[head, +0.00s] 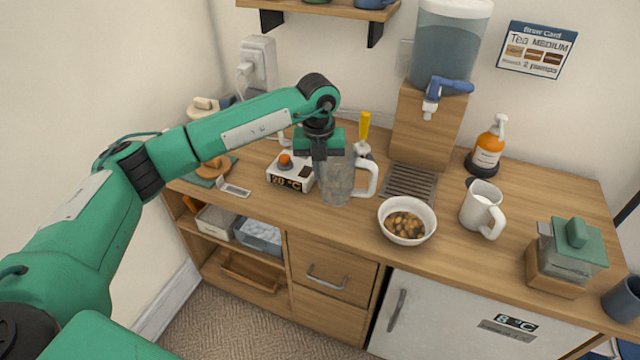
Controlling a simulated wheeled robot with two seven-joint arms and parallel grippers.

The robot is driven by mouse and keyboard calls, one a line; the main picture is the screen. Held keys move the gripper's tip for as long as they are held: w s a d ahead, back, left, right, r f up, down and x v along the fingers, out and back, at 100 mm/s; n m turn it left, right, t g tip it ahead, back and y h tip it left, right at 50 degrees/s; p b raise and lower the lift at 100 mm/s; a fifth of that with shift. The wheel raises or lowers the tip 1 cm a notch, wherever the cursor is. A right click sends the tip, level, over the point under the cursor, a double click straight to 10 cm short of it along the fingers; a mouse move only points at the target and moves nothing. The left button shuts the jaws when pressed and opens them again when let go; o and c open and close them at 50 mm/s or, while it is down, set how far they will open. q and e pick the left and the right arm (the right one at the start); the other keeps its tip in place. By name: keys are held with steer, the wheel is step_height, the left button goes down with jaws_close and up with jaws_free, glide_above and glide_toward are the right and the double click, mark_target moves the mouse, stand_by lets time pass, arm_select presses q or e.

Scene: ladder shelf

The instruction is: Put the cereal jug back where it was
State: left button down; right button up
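A greyish, see-through jug with a white handle on its right (338,184), which I take to be the cereal jug, stands upright on the wooden counter. My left gripper (321,158) points down at the jug's left rim, overlapping it in the picture. Its fingers are small and dark, so I cannot tell whether they are shut on the rim. A white bowl (407,238) with brown cereal pieces sits just right of the jug. My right gripper is not in view.
A white appliance with an orange knob (290,173) stands left of the jug. A drip grate (409,184) lies under the water dispenser (446,50). A white mug (481,207), a pump bottle (487,150) and a green-topped container (570,252) stand to the right. Bare counter (530,205) lies between them.

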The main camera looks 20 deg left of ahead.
arm_select(q)
step_height(320, 180, down, 5)
steer(key=shift+r, duration=0.2)
steer(key=shift+f, duration=0.25)
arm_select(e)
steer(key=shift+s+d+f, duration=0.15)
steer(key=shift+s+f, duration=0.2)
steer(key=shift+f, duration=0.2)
arm_select(q)
steer(key=c, duration=2)
jaws_free()
steer(key=shift+f, duration=0.1)
steer(key=o, duration=0.4)
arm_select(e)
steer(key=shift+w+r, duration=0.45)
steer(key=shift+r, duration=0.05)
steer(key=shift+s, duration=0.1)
